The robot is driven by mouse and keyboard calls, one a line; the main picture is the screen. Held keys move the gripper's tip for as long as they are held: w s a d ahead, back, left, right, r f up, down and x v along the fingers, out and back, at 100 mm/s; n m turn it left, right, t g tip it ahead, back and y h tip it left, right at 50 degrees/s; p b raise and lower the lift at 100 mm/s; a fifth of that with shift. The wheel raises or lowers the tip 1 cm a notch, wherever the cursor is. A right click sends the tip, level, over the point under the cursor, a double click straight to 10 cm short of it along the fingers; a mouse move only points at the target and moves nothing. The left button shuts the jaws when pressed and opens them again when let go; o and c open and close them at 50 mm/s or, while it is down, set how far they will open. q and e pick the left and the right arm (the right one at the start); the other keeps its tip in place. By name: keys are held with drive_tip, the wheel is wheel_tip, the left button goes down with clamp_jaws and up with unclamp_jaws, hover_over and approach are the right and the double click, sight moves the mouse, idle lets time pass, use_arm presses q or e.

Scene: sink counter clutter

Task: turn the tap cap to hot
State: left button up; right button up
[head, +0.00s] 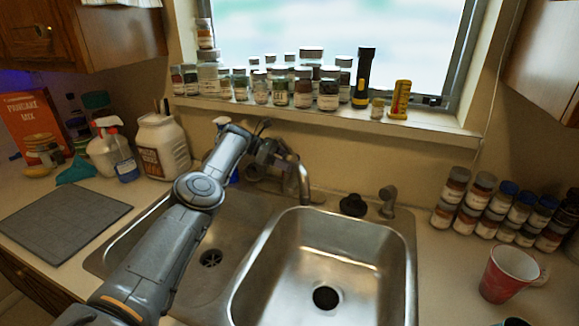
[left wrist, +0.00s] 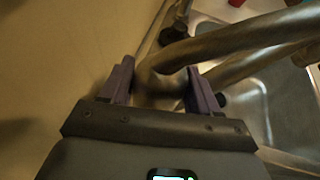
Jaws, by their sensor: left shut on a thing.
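The metal tap stands at the back of the sink, with its curved spout (head: 304,182) in the head view. My left gripper (head: 284,158) reaches the top of the tap from the left. In the left wrist view, the purple fingers of my left gripper (left wrist: 162,84) sit either side of the rounded metal tap cap (left wrist: 155,82) and are shut on it. The spout (left wrist: 235,36) runs off to the right there. The gripper partly hides the cap in the head view. I see no hot or cold mark. My right gripper is not in view.
The double sink (head: 330,245) lies below the tap. A black stopper (head: 353,205) and a small metal fixture (head: 388,200) stand behind the right basin. Many jars, a flashlight (head: 363,78) and a yellow item (head: 400,100) line the windowsill above. A white jug (head: 163,147) stands left of my arm.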

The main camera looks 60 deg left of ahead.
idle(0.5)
use_arm(q)
drive_tip(key=o, duration=0.7)
drive_tip(key=shift+w, duration=0.1)
